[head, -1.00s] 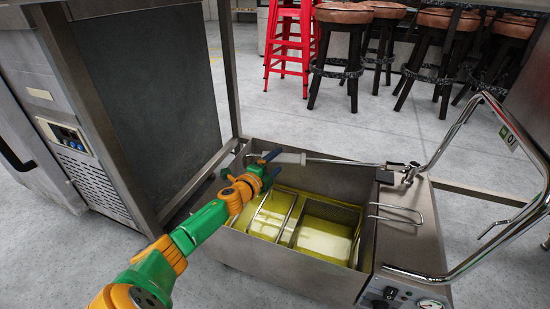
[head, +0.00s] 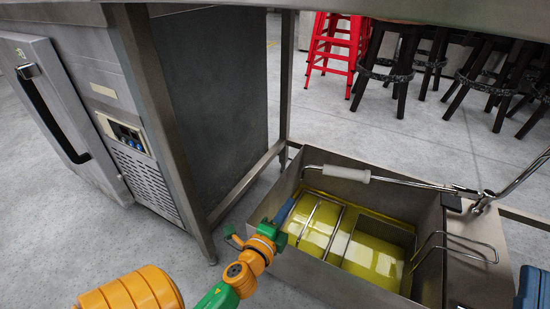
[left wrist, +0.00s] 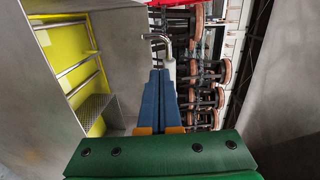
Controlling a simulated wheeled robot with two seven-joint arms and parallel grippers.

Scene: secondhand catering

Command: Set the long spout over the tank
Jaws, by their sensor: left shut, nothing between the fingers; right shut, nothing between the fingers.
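The tank (head: 288,268) is an open steel box with yellow liquid and metal racks inside. The long spout (head: 408,182) is a thin steel tube with a white sleeve (head: 347,174). In the head view it runs from its pivot at the right along the tank's back wall, its bent tip near the back left corner. My left gripper (head: 283,212) is shut and empty at the tank's left side, apart from the sleeve. In the left wrist view its blue fingers (left wrist: 158,98) point towards the sleeve (left wrist: 168,70). My right gripper (head: 530,290) shows only partly at the lower right edge.
A steel counter (head: 165,120) with a control panel stands left of the tank. A bent wire handle (head: 455,240) and a steel rail (head: 525,175) are at the tank's right. Red (head: 333,45) and dark stools stand behind on open floor.

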